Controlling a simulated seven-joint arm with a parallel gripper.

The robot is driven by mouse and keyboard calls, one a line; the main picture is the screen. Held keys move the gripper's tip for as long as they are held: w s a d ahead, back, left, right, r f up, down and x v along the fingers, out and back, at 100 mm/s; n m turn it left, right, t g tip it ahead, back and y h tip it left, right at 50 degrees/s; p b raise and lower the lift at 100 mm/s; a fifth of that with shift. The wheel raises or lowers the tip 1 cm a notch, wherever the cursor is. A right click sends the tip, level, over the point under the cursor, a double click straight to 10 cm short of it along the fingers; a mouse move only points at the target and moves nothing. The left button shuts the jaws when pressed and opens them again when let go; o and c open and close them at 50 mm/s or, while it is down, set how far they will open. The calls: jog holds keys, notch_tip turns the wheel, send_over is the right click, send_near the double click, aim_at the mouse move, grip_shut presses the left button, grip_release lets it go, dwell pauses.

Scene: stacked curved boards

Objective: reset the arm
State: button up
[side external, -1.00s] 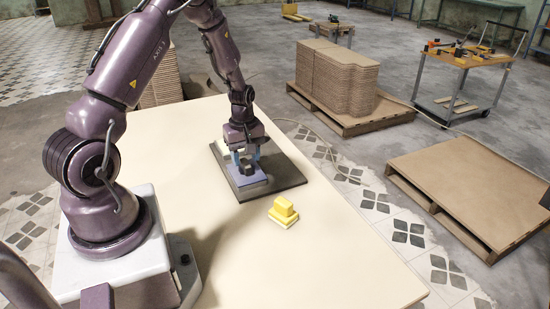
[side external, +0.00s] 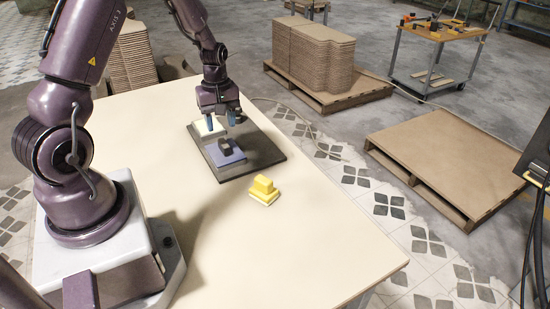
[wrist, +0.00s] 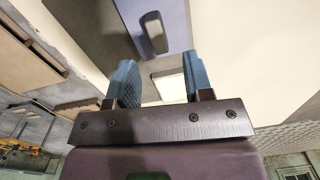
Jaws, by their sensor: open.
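My gripper (side external: 221,119) is raised above the far part of a dark square board (side external: 265,155) on the table. Its two blue fingers are apart with nothing between them; they also show in the wrist view (wrist: 161,76). A blue-purple flat block (side external: 234,158) with a dark handle (side external: 225,146) rests on the board, clear of the fingers. In the wrist view the blue block (wrist: 180,14) and handle (wrist: 153,32) lie beyond the fingertips. A whitish block (side external: 202,129) sits by the board's far left edge, partly behind a finger.
A yellow block on a pale base (side external: 264,189) stands on the cream table (side external: 290,245), near the board's front corner. The table's near part is clear. Stacked brown boards (side external: 313,55) on a pallet, an empty-topped pallet (side external: 445,160) and a cart (side external: 440,35) stand beyond.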

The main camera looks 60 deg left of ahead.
jog(key=s+d+r+m+t, duration=0.3)
jog(key=s+d+r+m, duration=0.2)
jog(key=d+r+m, duration=0.3)
jog(key=s+d+r+m+t, duration=0.2)
jog(key=s+d+r+m, duration=0.4)
jog(key=d+r, duration=0.8)
jog(key=shift+d+r+m+t, duration=0.4)
jog(key=shift+r+m, duration=0.55)
jog(key=shift+m, duration=0.55)
